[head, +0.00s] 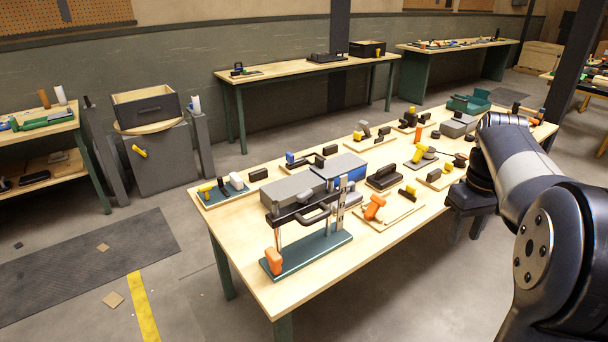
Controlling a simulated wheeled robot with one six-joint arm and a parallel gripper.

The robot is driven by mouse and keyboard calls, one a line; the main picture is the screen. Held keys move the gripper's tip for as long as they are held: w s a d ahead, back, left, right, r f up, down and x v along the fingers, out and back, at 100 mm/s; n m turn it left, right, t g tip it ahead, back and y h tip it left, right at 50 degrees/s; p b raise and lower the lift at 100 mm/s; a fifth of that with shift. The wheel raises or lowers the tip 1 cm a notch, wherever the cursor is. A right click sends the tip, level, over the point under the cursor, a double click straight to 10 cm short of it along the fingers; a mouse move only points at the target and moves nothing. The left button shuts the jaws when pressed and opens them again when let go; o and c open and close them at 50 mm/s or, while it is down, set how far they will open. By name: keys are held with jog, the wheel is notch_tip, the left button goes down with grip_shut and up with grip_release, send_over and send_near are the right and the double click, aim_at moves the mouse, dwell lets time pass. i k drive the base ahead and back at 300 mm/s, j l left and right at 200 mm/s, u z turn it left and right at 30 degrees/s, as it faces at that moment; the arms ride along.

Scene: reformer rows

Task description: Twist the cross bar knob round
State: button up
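Several small fixtures with knobs and handles stand on the long wooden table (300,298); I cannot tell surely which is the cross bar knob. An orange handle (374,207) stands on a pale board near the right front edge. A yellow-and-black piece (408,191) is on the same board. Another yellow piece (434,176) is on a board just behind. My gripper (470,228) hangs at the table's right side, pointing down, apart from these pieces. Its two fingers look spread, with nothing seen between them.
A green-based stand (318,250) with black bars and an orange grip fills the near left. Grey boxes (292,186) stand behind it. A black-handled block (383,177) is mid-table. The table's near front strip is bare. Other benches (300,68) line the wall.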

aim_at(303, 198)
jog(key=i+u, duration=0.35)
jog(key=i, duration=0.15)
jog(key=i+l+u, duration=0.2)
jog(key=i+u, duration=0.2)
jog(key=u, duration=0.5)
jog(key=i, duration=0.05)
